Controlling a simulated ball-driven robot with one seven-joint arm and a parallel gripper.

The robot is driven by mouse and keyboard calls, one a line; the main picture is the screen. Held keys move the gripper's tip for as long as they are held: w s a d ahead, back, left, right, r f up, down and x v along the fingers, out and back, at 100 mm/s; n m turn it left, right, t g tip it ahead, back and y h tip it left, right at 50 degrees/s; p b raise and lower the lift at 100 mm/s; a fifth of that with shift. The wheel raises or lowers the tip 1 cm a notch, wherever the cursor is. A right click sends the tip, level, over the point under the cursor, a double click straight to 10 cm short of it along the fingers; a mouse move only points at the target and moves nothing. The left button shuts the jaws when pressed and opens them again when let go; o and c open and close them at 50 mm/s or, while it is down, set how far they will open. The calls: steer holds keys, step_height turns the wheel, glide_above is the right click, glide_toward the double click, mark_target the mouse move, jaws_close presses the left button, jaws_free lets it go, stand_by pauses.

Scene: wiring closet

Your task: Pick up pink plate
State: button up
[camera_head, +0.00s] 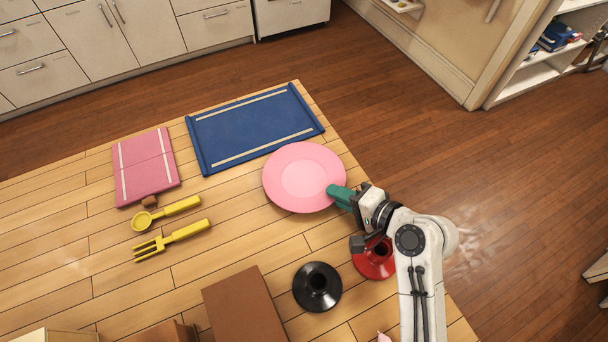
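The pink plate (303,178) lies on the wooden table (232,242), close to its right edge, with a paler round centre. My gripper (338,194) comes in from the right, and its green fingertips are at the plate's lower right rim. They hide a small part of that rim. From this view I cannot tell whether the fingers are open or shut, or whether they touch the plate. The plate looks flat on the table.
A blue mat (250,124) lies just behind the plate. A red round object (375,262) sits under my arm, with a black one (317,287) beside it. A pink board (146,166), yellow spoon (165,213) and yellow fork (172,240) lie left. A brown box (243,310) stands in front.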

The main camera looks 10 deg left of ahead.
jaws_close()
steer(key=shift+r, duration=0.1)
